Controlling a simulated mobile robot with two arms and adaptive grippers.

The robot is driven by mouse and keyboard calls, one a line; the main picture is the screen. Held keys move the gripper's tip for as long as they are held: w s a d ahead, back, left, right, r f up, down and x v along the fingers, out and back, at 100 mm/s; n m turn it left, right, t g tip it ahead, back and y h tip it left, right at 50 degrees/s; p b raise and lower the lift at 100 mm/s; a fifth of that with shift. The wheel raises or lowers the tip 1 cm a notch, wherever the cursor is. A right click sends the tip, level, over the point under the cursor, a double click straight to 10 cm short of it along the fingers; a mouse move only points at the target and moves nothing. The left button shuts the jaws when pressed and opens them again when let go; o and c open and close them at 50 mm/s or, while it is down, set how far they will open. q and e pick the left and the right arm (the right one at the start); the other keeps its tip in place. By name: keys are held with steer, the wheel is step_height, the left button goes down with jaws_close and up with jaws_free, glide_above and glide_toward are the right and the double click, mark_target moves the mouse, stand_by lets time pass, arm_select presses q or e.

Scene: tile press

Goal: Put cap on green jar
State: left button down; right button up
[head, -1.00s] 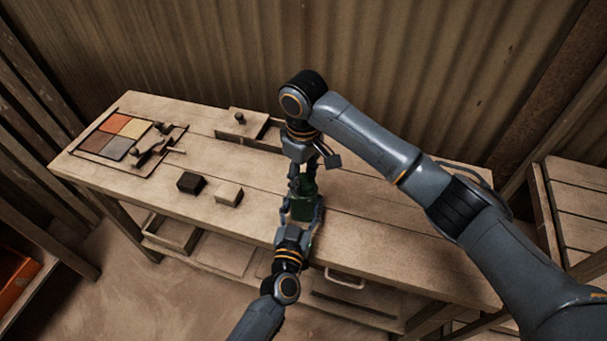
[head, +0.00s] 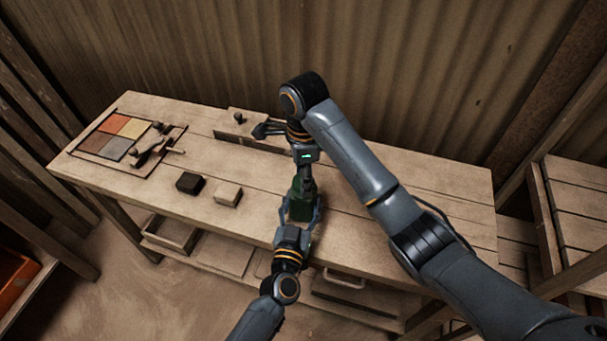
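The green jar (head: 300,207) stands upright at the front part of the workbench, right of its middle. My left gripper (head: 301,214) comes in from the front with a finger on each side of the jar, shut on it. My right gripper (head: 305,185) points down directly over the top of the jar. Its fingertips are small and dark, and they hide the jar's mouth. I cannot make out a cap or tell whether the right fingers are open or shut.
The wooden workbench (head: 400,220) carries a black block (head: 190,183) and a pale block (head: 228,194) left of the jar. A tray of coloured tiles (head: 115,138) lies at far left. A wooden board with a dark knob (head: 239,118) sits at the back. The bench's right part is clear.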

steer(key=m, duration=0.5)
steer(key=shift+m, duration=0.3)
steer(key=o, duration=0.7)
steer(key=shift+o, duration=0.2)
steer(key=shift+r, duration=0.1)
steer(key=shift+w+r, duration=0.1)
steer(key=shift+r, duration=0.55)
step_height(320, 180, up, 10)
steer(key=shift+r, duration=0.25)
arm_select(q)
steer(key=shift+c, duration=1.8)
jaws_free()
steer(key=shift+s, duration=0.1)
steer(key=v, duration=1.2)
